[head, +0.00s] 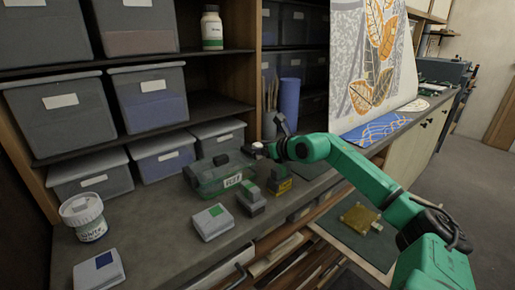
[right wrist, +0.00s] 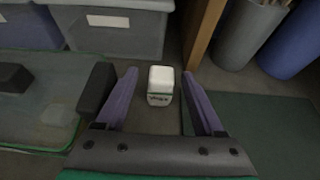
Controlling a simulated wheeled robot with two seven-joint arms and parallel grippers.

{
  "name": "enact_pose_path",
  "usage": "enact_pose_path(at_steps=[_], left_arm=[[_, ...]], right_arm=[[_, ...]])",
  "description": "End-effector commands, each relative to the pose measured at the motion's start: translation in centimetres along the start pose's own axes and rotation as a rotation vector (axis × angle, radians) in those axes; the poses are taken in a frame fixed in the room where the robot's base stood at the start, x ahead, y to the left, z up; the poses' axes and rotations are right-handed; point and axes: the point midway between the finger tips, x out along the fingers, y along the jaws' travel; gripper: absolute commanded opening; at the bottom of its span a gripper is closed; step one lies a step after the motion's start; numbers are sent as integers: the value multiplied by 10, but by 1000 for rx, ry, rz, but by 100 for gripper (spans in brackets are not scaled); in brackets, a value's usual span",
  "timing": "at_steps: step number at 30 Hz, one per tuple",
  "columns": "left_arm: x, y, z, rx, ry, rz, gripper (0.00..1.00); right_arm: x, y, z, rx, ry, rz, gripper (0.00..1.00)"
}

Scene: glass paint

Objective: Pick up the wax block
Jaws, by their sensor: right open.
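A small white block (right wrist: 160,84) with a dark-lettered label band stands between my right fingers in the right wrist view; I take it for the wax block. In the head view, a small white shape (head: 257,147) beside the gripper seems to be this block, partly hidden. My right gripper (head: 268,140) is over the back of the grey worktop near the shelf post. Its purple-grey fingers (right wrist: 160,97) are open, one on each side of the block, with visible gaps on both sides. My left gripper is not in view.
A green translucent case (head: 208,184) stands left of the gripper, with small dark blocks (head: 250,199) in front. Grey bins (head: 215,140) stand behind; a blue roll (head: 288,100) stands right of the post. A white tub (head: 84,218) stands at left.

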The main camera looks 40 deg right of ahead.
Motion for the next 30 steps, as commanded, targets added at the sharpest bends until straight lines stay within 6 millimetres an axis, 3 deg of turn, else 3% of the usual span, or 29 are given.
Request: enact_pose_path(at_steps=[4,9,16,17,22,30], left_arm=[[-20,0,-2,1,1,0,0],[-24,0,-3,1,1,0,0],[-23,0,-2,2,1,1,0],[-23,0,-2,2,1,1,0],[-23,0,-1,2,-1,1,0],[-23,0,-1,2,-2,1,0]], right_arm=[[16,-1,8,4,-6,2,70],[36,-1,3,3,-4,1,70],[39,-1,0,-2,-1,1,70],[39,-1,0,-2,-1,1,66],[39,-1,0,-2,-1,1,1],[39,-1,0,-1,-1,1,0]])
